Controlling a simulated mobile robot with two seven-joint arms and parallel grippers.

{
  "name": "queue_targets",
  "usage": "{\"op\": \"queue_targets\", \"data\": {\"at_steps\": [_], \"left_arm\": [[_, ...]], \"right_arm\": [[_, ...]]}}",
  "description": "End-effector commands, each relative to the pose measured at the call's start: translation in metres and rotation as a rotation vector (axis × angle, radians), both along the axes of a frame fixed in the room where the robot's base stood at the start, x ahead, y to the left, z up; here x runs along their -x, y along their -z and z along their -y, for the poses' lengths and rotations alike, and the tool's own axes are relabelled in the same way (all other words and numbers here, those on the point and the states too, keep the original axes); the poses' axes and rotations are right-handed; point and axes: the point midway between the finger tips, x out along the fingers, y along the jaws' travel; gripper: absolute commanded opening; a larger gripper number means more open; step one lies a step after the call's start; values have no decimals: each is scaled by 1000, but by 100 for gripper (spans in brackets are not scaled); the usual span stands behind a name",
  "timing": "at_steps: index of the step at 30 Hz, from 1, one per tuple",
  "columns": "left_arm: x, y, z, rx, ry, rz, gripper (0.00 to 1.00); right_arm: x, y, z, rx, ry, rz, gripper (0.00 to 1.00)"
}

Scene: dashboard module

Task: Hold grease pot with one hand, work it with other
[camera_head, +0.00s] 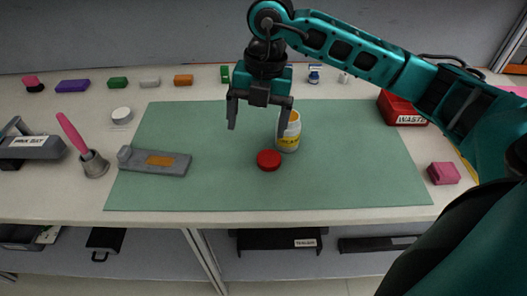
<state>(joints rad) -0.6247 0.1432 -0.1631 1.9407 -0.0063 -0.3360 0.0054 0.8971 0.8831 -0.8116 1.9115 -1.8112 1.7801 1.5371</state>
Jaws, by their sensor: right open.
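The grease pot (289,136), white with a yellow label and yellow inside, stands upright and open on the green mat (350,180). A red round lid (268,160) lies on the mat just in front and left of the pot. My right gripper (257,127) is open and points down above the mat. Its right finger overlaps the pot in the view; I cannot tell whether it touches. Its left finger is clear of the pot. My left gripper is not in view. A brush-like tool with a pink handle (71,132) stands in a grey holder (94,164) at the left.
A grey fixture with an orange patch (160,161) lies on the mat's left side. A red waste bin (398,110) stands at the back right, a pink block (443,173) at the right. Several small coloured blocks line the back. The mat's front is clear.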

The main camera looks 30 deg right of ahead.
Motion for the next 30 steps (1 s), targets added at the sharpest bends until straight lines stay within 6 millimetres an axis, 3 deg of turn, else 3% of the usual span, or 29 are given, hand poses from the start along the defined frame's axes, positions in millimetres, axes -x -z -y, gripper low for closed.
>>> {"op": "queue_targets", "data": {"at_steps": [1,5,16,30], "left_arm": [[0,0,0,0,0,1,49],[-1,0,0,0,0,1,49],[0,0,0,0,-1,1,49],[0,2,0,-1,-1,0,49]], "right_arm": [[-2,-4,14,58,35,-1,90],[-3,-9,32,134,83,-10,90],[-2,-6,34,140,87,-13,90],[-2,65,33,138,85,-13,90]]}}
